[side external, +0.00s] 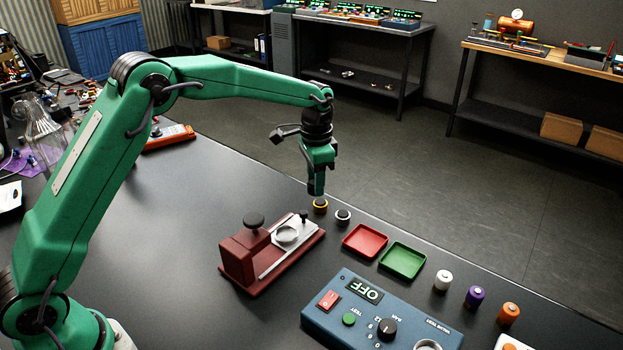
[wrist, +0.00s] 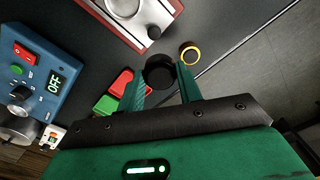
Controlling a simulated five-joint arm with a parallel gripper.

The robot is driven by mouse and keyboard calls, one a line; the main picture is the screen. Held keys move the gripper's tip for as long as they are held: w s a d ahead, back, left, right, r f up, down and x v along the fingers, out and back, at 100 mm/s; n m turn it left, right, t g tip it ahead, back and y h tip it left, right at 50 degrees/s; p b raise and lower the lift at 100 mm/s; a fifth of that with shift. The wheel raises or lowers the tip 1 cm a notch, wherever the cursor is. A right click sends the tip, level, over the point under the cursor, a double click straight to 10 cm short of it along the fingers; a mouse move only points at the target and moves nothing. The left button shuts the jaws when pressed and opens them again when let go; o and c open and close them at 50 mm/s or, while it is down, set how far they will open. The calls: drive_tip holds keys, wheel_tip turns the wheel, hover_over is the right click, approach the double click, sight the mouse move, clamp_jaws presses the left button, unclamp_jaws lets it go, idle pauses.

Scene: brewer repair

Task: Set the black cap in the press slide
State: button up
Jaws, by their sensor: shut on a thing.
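My gripper (side external: 317,190) is shut on the black cap (wrist: 158,73), which shows as a dark disc between the fingertips in the wrist view. In the side view the fingers hide most of it. My gripper hangs above the table, behind and to the right of the press. The red press (side external: 238,258) stands on the table with its silver slide (side external: 268,262), which has a round seat (side external: 287,236). The slide also shows at the top of the wrist view (wrist: 150,16). The cap is apart from the slide.
A yellow-ringed part (side external: 320,206) and a white-ringed black part (side external: 343,216) stand near my gripper. A red tray (side external: 365,242), a green tray (side external: 403,261) and a blue control box (side external: 340,325) reading OFF lie to the right. Several coloured cylinders stand beyond. Table left of the press is clear.

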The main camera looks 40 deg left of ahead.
hover_over(286, 236)
drive_tip(key=shift+f, duration=0.8)
drive_tip(key=shift+f, duration=0.1)
drive_tip(key=shift+f, duration=2)
drive_tip(key=shift+f, duration=1.2)
idle(1.6)
drive_tip(key=o, duration=1.5)
drive_tip(key=shift+r, duration=0.15)
wheel_tip(286, 236, up, 8)
idle(0.5)
